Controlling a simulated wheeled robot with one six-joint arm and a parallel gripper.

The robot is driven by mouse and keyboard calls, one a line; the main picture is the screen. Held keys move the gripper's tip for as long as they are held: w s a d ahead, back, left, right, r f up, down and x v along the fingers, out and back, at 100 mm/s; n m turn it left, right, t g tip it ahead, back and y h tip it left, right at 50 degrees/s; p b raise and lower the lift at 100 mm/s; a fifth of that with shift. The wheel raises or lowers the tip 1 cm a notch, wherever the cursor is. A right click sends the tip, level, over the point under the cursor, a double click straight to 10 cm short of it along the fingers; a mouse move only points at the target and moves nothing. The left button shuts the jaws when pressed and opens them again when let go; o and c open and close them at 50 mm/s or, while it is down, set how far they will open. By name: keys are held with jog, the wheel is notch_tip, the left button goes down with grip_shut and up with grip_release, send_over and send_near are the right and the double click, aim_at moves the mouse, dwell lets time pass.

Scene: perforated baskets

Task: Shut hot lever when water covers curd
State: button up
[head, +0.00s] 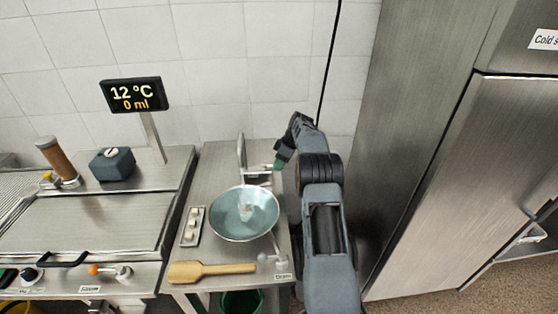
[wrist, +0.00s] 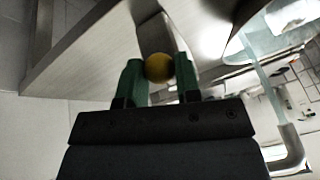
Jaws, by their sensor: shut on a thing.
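My gripper (head: 279,165) is beside the tap (head: 242,155), to its right. In the wrist view its green fingers (wrist: 159,80) are shut on a yellow knob (wrist: 159,67); which lever the knob belongs to cannot be read. A round metal bowl (head: 217,228) stands below the spout, with a pale bluish surface inside. A whitish shape shows in its middle; I cannot tell curd from falling water there. In the wrist view a pale, see-through strip (wrist: 266,88) runs between the spout (wrist: 291,150) and the bowl, like a water stream.
A display (head: 134,95) reads 12 °C and 0 ml. A small tray (head: 187,238) with white pieces lies left of the bowl. A wooden paddle (head: 210,270) lies in front. A tall steel cabinet (head: 408,130) stands right of my arm.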

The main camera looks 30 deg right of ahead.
jog(key=shift+w+d+n+g+p, duration=0.1)
jog(key=shift+w+n+g+p, duration=0.25)
jog(key=shift+n+p, duration=0.35)
jog(key=o, duration=0.9)
jog(key=shift+r, duration=0.1)
